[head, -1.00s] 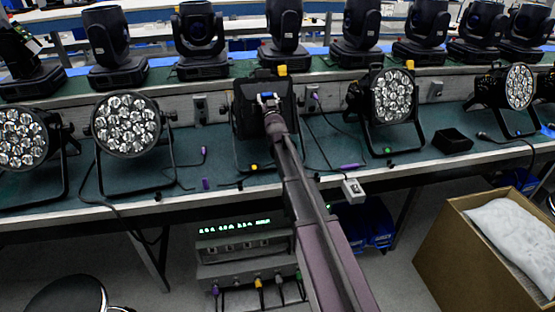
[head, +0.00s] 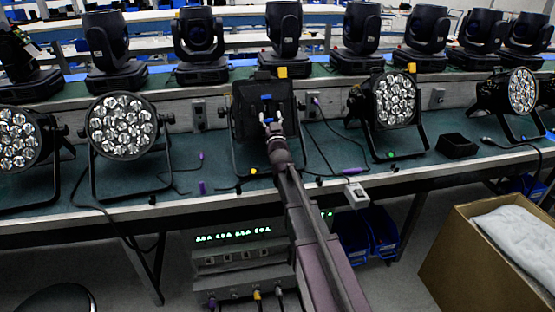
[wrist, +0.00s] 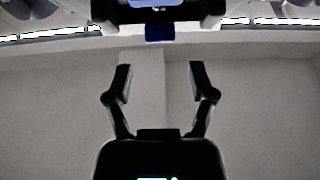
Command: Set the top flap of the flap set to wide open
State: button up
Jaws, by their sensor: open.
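The flap set appears as a dark, square, framed unit (head: 243,112) on the bench, between two round par cans. A small blue tab (head: 267,97) shows on its dark face, and I take this face to be the top flap, though its edges are hard to make out. My gripper (head: 268,116) is in front of the unit, just below the blue tab. In the wrist view my gripper (wrist: 160,80) is open and empty, its two fingers apart before a plain grey surface. The blue tab (wrist: 160,33) is centred beyond the fingertips, apart from them. The flap's angle is unclear.
Par cans stand to the left (head: 122,126) and right (head: 394,102) of the flap set. Moving-head lights (head: 284,35) line the raised shelf behind. A small black tray (head: 457,146) and loose cables lie on the bench. A cardboard box (head: 480,262) stands on the floor at right.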

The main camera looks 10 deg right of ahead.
jog(key=s+f+g+p, duration=0.8)
jog(key=s+g, duration=0.1)
jog(key=s, duration=0.3)
jog(key=shift+s+g, duration=0.35)
jog(key=shift+g, duration=0.05)
dwell(0.7)
